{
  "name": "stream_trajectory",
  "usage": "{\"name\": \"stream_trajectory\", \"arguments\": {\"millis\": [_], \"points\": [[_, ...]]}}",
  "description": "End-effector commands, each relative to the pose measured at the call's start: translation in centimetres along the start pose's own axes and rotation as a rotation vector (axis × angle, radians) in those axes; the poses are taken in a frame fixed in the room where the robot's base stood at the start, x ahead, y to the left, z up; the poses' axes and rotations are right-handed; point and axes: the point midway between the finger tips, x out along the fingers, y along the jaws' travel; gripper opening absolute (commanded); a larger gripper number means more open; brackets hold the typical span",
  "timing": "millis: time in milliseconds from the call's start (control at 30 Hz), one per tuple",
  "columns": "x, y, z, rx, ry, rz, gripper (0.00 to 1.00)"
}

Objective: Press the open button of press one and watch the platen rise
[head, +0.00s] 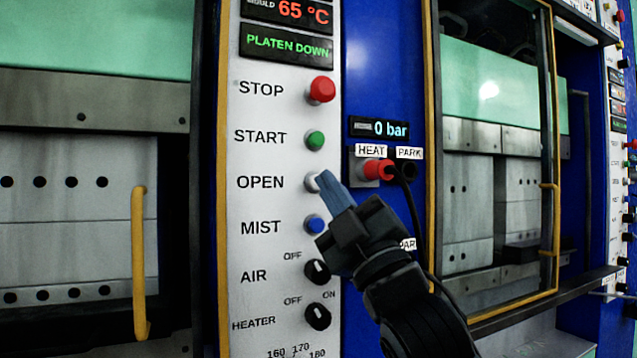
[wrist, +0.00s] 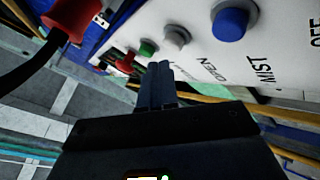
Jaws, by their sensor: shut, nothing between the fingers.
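The white control panel (head: 260,120) carries the open button (head: 314,182), a pale round cap beside the word OPEN. My gripper (head: 328,182) is shut and empty, its blue fingertips right at the open button and partly covering it; I cannot tell whether they touch. In the wrist view the fingertips (wrist: 160,68) point toward the grey-white open button (wrist: 177,37). The display (head: 287,45) reads PLATEN DOWN in green. The left press's green and grey platen block (head: 95,98) is partly in view at left.
The red stop button (head: 322,89) and green start button (head: 315,140) sit above, the blue mist button (head: 314,224) just below. A red plug (head: 377,170) with a black cable is right of the panel, close to my arm. A yellow handle (head: 140,262) stands at left.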

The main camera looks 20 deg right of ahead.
Motion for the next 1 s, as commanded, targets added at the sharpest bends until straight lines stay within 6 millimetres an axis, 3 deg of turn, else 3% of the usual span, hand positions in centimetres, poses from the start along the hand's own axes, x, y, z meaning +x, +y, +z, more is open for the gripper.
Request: {"name": "stream_trajectory", "arguments": {"millis": [1000], "points": [[0.61, -0.41, 0.45, 0.0, 0.0, 0.0, 0.0]]}}
